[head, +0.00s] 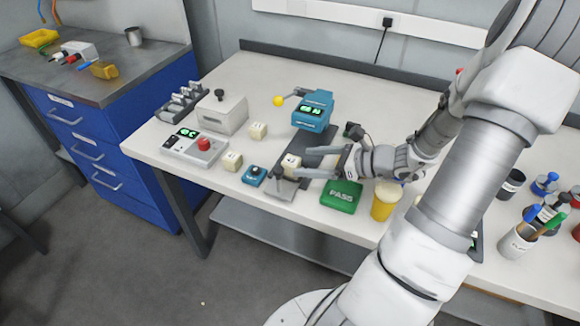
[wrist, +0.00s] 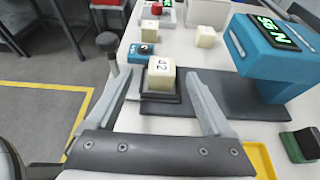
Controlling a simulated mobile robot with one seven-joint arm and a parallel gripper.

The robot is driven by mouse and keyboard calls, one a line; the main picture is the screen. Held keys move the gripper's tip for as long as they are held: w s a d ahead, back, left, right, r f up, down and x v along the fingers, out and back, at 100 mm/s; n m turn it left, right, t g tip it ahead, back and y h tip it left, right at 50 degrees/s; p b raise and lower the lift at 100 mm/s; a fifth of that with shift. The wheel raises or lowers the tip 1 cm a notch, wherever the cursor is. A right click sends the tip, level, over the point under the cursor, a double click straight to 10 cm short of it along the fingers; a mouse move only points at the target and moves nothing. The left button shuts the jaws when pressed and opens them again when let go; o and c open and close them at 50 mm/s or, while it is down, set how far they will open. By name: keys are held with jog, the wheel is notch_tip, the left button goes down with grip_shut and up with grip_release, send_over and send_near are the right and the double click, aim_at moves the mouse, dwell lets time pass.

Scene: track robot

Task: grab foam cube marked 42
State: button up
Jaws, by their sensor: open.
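The cream foam cube marked 42 (wrist: 162,77) sits upright on a small dark square plate (wrist: 160,97) in the wrist view. In the head view the cube (head: 291,161) is at the front of the bench, partly hidden by my finger. My gripper (head: 303,162) reaches in from the right. In the wrist view its two fingers (wrist: 160,80) are spread wide, with the cube ahead between their tips. Nothing is held. Whether the fingertips reach beside the cube is hard to tell.
Two other pale cubes (head: 232,161) (head: 258,131) stand to the left. A blue device with a display (head: 313,110) stands behind. A small blue box (head: 254,176), a green PASS block (head: 341,196) and a yellow cup (head: 385,201) are close by. The bench's front edge is near.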

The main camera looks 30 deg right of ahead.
aim_at(292, 160)
jog(key=b+x, duration=0.1)
jog(key=x, duration=0.4)
jog(key=shift+w+f, duration=0.15)
grip_shut()
jog(key=shift+d, duration=0.1)
